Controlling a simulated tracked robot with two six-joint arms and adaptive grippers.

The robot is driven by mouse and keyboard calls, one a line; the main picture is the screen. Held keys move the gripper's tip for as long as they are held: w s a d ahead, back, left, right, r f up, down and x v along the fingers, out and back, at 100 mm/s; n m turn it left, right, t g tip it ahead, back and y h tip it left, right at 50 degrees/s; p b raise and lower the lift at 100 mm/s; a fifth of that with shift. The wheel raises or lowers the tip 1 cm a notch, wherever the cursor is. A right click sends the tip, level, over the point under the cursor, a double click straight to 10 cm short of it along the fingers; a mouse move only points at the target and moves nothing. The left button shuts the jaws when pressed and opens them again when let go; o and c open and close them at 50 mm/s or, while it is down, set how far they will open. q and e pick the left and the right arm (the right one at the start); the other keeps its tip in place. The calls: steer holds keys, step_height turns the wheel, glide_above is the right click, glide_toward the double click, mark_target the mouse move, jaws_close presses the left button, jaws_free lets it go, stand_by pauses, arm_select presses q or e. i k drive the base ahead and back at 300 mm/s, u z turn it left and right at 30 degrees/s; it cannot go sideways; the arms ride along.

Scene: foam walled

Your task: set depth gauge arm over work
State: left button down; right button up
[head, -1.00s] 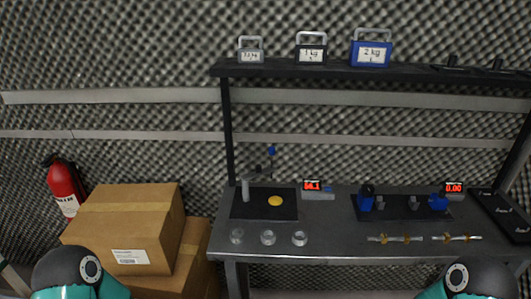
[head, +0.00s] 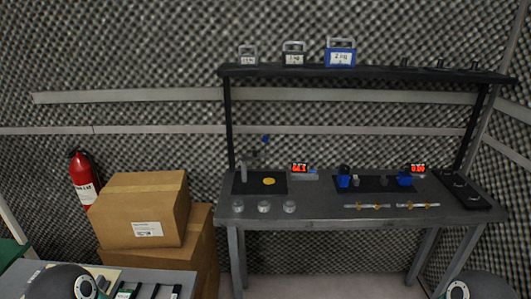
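The depth gauge stand (head: 243,172) is a grey post on a dark base plate (head: 250,188) at the left of the workbench (head: 330,211). A small dark arm with a blue knob (head: 265,139) shows behind and above the plate. A yellow round piece (head: 269,181) lies on the plate, right of the post; the arm appears to be off it, towards the back. A red-lit display (head: 300,168) stands just right of the plate. Only dark rounded parts of my arms show at the bottom corners; both grippers are out of view.
Several clear cups (head: 264,206) stand along the bench's front left. A second dark plate with blue clamps (head: 374,183), a second display (head: 418,168) and thin metal bars (head: 367,206) are to the right. Cardboard boxes (head: 145,205) and a low table (head: 183,277) stand left.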

mark_target(254, 156)
steer(key=k, duration=0.8)
steer(key=z, duration=0.45)
steer(key=i, duration=1.65)
